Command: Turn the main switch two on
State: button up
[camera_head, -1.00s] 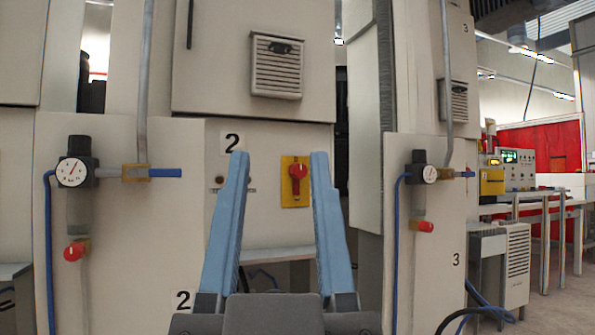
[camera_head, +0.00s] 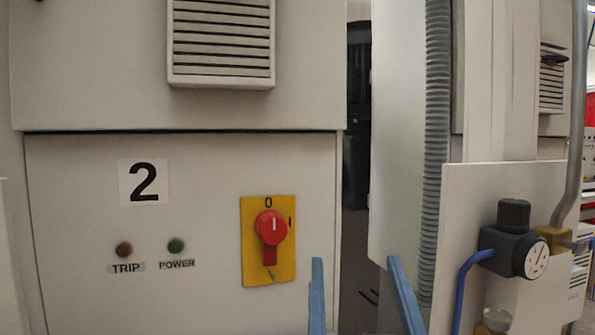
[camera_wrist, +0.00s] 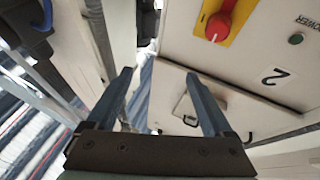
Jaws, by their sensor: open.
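The main switch two is a red rotary knob (camera_head: 271,228) on a yellow plate (camera_head: 284,269), marked 0 at the top and I at the right. Its white pointer mark points up at the 0. It sits on the cabinet panel right of the label 2 (camera_head: 144,182). My gripper (camera_head: 352,262) is open and empty, below and to the right of the knob, not touching it. In the wrist view the knob (camera_wrist: 217,26) shows at the top, above and right of the open fingers (camera_wrist: 157,74).
TRIP (camera_head: 124,249) and POWER (camera_head: 176,246) lamps sit left of the switch. A vent (camera_head: 221,45) juts out above. To the right are a dark gap, a grey corrugated hose (camera_head: 436,150) and a pressure regulator (camera_head: 515,245) with a gauge and blue tube.

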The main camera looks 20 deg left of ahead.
jog(key=w+a+r+g+y+p, duration=0.1)
jog(key=w+a+r+g+p, duration=0.15)
jog(key=p, duration=0.55)
jog(key=g+y+p, duration=0.3)
jog(key=g+p, duration=0.2)
jog(key=p, duration=1.1)
send_near(274, 230)
jog(key=shift+n+t, duration=0.25)
jog(key=shift+n, duration=0.15)
jog(key=p+x, duration=0.2)
jog(key=x, duration=0.3)
jog(key=p+x, duration=0.1)
jog(key=x, duration=0.5)
jog(key=shift+f+p, duration=0.25)
jog(key=shift+p, duration=0.1)
grip_shut()
